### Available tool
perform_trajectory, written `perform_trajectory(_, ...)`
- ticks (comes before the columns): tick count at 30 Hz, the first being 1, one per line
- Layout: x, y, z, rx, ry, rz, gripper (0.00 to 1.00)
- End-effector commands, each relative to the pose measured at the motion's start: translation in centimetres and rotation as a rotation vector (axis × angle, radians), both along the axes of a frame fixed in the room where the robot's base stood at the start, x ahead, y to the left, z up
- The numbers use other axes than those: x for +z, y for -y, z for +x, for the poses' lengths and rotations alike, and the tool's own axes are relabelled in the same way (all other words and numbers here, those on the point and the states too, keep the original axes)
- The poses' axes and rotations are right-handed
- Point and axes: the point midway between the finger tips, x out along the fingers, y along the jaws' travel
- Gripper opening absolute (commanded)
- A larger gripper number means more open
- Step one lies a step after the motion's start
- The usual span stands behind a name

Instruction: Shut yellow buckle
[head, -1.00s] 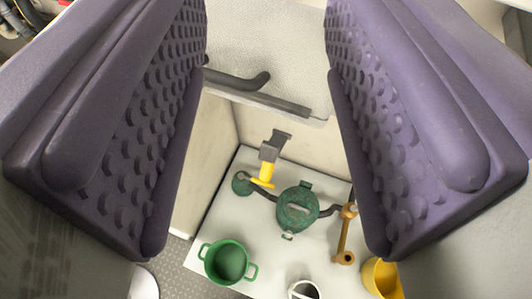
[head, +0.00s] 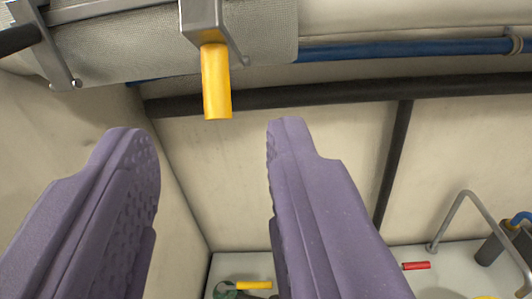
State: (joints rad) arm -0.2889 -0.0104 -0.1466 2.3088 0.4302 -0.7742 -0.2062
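A yellow grip (head: 217,85) hangs down from a grey metal bracket (head: 201,18) at the top of the head view. This seems to be the yellow buckle, with its lever pointing down; whether it is latched I cannot tell. Grey metal arms and a pale woven band lie behind the bracket. My gripper (head: 207,136) is open, its two purple fingers wide apart and nothing between them. In the picture, the fingertips lie just below the grip, one to each side, apart from it. The depth between them is unclear.
A blue pipe (head: 410,47) and a dark pipe (head: 330,97) run along the wall. Another yellow cylinder (head: 254,285) lies low near a green fitting. A red cylinder (head: 416,265) and a bent metal rail (head: 465,195) are at right. The space around the fingertips looks clear.

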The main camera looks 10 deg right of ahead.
Motion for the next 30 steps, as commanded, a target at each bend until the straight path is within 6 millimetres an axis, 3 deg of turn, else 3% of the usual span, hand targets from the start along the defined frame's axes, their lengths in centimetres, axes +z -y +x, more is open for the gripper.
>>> perform_trajectory(12, 0.0, 1.0, 6.5, 0.000, 0.002, 0.000, 0.40)
perform_trajectory(22, 0.1, 1.1, 7.2, 0.001, 0.001, 0.000, 0.40)
perform_trajectory(23, 0.1, 1.1, 7.2, 0.001, 0.001, 0.000, 0.37)
perform_trajectory(28, 0.1, 1.1, 7.2, 0.002, 0.001, 0.000, 0.00)
perform_trajectory(30, 0.1, 1.0, 7.2, 0.002, 0.001, 0.000, 0.00)
